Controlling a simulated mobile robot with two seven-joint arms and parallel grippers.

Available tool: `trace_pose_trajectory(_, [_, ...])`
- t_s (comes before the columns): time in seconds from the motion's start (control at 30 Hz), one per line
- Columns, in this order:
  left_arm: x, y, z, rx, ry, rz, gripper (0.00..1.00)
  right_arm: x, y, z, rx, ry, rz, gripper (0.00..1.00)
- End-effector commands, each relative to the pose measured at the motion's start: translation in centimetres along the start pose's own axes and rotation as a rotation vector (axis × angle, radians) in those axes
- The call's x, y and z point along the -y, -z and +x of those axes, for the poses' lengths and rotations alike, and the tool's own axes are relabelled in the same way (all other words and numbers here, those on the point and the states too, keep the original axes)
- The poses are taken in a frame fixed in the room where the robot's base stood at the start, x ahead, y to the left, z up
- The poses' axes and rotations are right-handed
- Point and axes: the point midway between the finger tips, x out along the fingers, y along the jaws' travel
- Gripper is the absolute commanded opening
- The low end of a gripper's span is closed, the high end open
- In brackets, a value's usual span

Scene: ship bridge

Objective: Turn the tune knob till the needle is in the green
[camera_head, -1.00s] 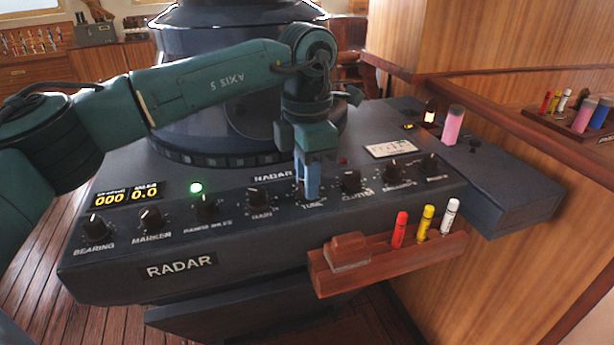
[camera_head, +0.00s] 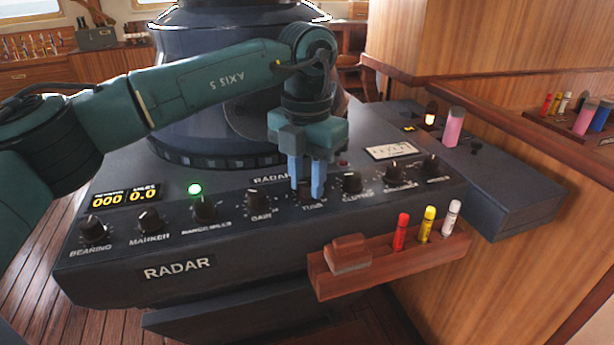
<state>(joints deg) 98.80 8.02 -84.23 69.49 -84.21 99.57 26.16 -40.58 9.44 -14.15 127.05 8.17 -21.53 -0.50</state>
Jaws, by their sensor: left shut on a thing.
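The tune knob (camera_head: 306,197) is on the sloped front of the dark radar console, above its TUNE label. My left gripper (camera_head: 306,185) comes down from above, with its two blue fingers on either side of the knob and shut on it. The fingers hide most of the knob, so its pointer mark cannot be read. My right gripper is not in view.
The gain knob (camera_head: 259,201) and clutter knob (camera_head: 352,183) stand close on either side. A wooden rack (camera_head: 335,282) with red, yellow and white markers juts from the console front. A green lamp (camera_head: 194,189) glows at left. A pink cylinder (camera_head: 449,126) stands at the right.

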Motion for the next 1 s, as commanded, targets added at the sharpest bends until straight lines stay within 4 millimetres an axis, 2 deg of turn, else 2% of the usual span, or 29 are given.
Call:
trace_pose_trajectory(0.37, [-0.03, -0.01, -0.09, 0.001, 0.000, -0.005, 0.04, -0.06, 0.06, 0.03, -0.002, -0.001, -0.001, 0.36])
trace_pose_trajectory(0.4, [-0.03, -0.01, -0.09, 0.001, 0.000, -0.005, 0.27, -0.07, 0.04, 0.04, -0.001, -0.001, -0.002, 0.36])
trace_pose_trajectory(0.63, [-0.02, 0.00, -0.06, 0.001, 0.000, -0.005, 0.46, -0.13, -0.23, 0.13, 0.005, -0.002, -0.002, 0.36])
trace_pose_trajectory(0.67, [-0.02, 0.00, -0.05, 0.001, 0.000, -0.005, 0.48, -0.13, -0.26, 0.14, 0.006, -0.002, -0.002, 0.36])
trace_pose_trajectory(0.9, [-0.01, -0.01, -0.10, 0.001, 0.000, -0.004, 0.48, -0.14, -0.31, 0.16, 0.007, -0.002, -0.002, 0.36])
trace_pose_trajectory(1.0, [-0.03, -0.04, -0.75, 0.002, 0.000, -0.005, 0.48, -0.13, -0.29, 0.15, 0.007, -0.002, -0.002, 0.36])
